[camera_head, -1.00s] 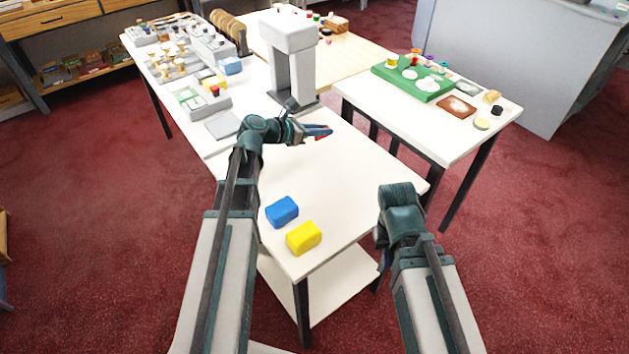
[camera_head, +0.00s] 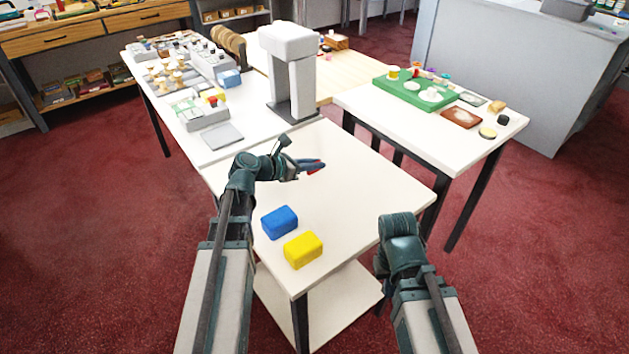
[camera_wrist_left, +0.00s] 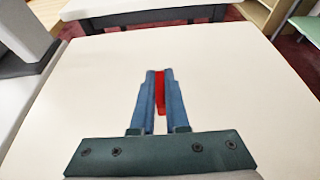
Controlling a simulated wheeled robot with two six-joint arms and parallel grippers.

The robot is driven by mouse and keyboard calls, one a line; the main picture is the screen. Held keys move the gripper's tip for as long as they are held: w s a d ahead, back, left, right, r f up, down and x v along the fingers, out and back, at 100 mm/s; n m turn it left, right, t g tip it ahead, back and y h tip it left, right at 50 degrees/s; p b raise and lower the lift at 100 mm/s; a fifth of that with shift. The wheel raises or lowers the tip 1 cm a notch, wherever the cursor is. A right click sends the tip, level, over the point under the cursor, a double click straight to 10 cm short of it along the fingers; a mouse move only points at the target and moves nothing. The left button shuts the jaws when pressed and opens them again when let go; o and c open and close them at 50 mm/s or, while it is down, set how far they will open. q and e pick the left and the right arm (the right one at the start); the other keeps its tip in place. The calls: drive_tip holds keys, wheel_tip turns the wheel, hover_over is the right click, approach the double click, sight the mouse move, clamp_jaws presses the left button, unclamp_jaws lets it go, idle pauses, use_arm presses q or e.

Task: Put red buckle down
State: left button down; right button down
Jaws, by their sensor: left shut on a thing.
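My left gripper (camera_head: 318,165) is shut on the red buckle (camera_head: 313,170), over the far part of the white table (camera_head: 350,205). In the left wrist view the red buckle (camera_wrist_left: 160,90) shows as a narrow red strip between the two blue fingers; the fingers hide most of it. I cannot tell whether it touches the table top. My right arm (camera_head: 400,245) is at the table's right front side; its fingertips are not visible.
A blue block (camera_head: 280,222) and a yellow block (camera_head: 303,250) sit near the table's front left edge. A grey-white press-like stand (camera_head: 290,70) is beyond the far edge. A side table with a green tray (camera_head: 412,97) stands to the right. The table's middle and right are clear.

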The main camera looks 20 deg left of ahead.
sight(314, 172)
use_arm(q)
wheel_tip(314, 172, down, 4)
drive_tip(key=b, duration=0.3)
drive_tip(key=shift+r+b, duration=0.2)
drive_tip(key=shift+b, duration=0.15)
drive_tip(key=shift+f, duration=0.15)
drive_tip(key=c, duration=0.9)
unclamp_jaws()
